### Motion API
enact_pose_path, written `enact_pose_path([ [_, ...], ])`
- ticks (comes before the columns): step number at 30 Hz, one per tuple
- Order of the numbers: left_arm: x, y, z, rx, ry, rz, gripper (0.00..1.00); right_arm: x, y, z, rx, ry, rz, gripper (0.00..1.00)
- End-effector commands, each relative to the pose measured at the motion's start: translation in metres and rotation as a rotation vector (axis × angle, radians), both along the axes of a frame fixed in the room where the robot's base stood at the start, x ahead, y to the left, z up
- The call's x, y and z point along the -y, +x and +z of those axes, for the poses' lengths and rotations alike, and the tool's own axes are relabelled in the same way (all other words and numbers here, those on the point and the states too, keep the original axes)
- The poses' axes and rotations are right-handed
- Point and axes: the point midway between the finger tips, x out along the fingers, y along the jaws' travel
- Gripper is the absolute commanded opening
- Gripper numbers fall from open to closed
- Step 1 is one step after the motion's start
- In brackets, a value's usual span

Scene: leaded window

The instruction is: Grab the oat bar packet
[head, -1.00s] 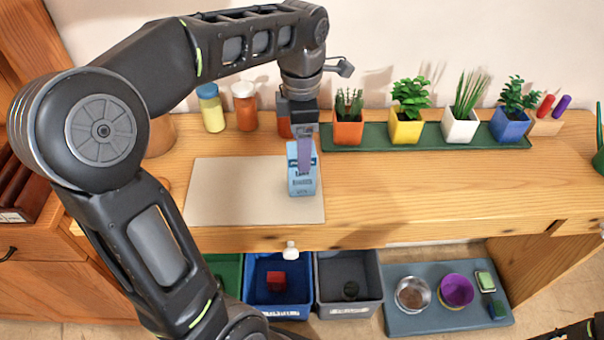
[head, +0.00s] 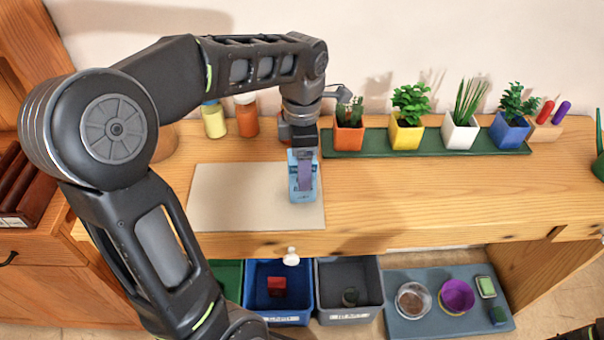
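A light blue packet (head: 302,195), which I take to be the oat bar packet, stands on the right part of a pale board on the wooden worktop. My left gripper (head: 305,178) points down from above it. One finger covers the middle of the packet's near face, and the other finger is hidden. I cannot tell whether the fingers press on the packet. My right gripper is not in view; only a dark bit of my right arm shows at the bottom right corner.
The pale board (head: 238,200) is otherwise bare. A green tray (head: 376,141) with potted plants stands behind to the right. A yellow jar (head: 214,121) and an orange jar (head: 246,117) stand at the back. Blue (head: 264,309) and grey (head: 349,308) bins sit below the worktop.

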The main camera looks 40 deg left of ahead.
Motion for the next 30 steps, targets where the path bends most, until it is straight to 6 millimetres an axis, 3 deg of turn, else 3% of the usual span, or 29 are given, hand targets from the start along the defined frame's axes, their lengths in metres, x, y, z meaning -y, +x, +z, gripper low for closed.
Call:
enact_pose_path([
  [6,0.0,0.0,-0.032,-0.003,-0.001,0.0,0.71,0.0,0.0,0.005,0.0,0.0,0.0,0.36],
  [9,0.0,0.0,-0.038,-0.001,-0.001,0.001,0.71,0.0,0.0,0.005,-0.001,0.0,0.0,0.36],
  [26,0.0,0.0,-0.038,0.001,-0.001,0.0,0.71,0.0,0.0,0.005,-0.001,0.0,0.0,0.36],
  [30,0.0,0.0,-0.038,0.001,-0.001,0.0,0.62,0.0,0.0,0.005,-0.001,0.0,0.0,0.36],
])
